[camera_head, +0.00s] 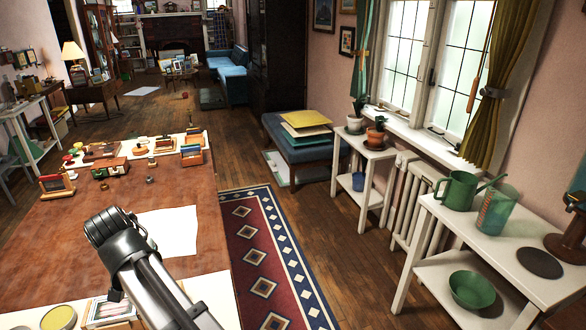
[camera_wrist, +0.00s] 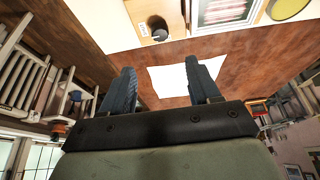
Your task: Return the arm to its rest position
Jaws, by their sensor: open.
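My gripper (camera_wrist: 160,85) shows in the wrist view with its two dark fingers spread wide apart and nothing between them. It hangs in the air above a brown tabletop. A white sheet (camera_wrist: 180,80) lies on the tabletop beyond the fingers. In the head view my arm reaches in from the bottom over the brown table (camera_head: 60,225), to the left of the white sheet (camera_head: 178,232). The fingers cannot be made out in the head view.
Several small objects, including a red-framed stand (camera_head: 57,183) and a wooden box (camera_head: 110,168), stand along the table's far edge. A striped framed item (camera_head: 108,310) and a round yellowish lid (camera_head: 58,317) lie near. A patterned rug (camera_head: 262,250) and white side table (camera_head: 500,240) are right.

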